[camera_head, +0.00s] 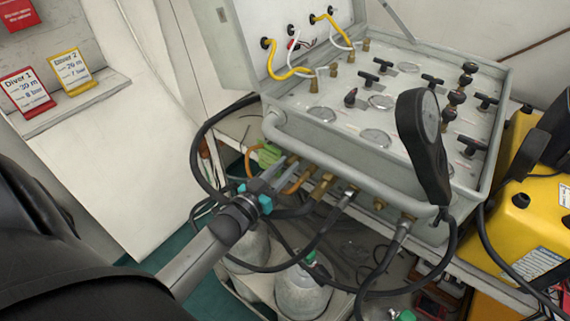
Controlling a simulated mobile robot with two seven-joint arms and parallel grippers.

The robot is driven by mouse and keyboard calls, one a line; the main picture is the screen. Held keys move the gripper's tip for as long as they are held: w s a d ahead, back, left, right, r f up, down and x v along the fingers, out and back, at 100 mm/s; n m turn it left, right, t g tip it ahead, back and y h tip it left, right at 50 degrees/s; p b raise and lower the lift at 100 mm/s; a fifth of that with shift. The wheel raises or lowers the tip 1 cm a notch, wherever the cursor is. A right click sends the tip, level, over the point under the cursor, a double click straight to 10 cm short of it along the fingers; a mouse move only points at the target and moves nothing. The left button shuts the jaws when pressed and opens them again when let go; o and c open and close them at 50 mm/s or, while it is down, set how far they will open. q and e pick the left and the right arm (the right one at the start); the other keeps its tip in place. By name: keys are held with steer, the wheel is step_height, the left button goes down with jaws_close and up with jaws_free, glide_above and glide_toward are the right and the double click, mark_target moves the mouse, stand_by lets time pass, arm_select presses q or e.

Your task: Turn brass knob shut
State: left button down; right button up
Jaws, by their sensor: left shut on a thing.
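The grey air panel case (275,128) stands open, with a row of brass fittings along its front side. My left gripper (282,170) reaches in from the left, below the front rail. It is shut on a small brass knob (292,161) at the left end of that row; the fingers hide most of the knob. Another brass fitting (321,186) sits just to the right of the fingers. How far the knob is turned cannot be told. My right gripper is not in view.
Black hoses (345,205) hang close around the gripper. Grey cylinders (302,290) stand below. Yellow equipment (520,215) is at right. Diver cards (28,92) stand on a ledge at left.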

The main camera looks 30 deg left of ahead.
arm_select(q)
steer(key=m, duration=0.5)
steer(key=shift+m+p, duration=0.35)
steer(key=shift+m, duration=2.25)
steer(key=c, duration=0.9)
jaws_free()
steer(key=s, duration=1)
steer(key=s+a, duration=0.1)
steer(key=s, duration=0.4)
steer(key=shift+s+a+f+p, duration=0.1)
steer(key=shift+f+p, duration=0.05)
steer(key=shift+p, duration=0.15)
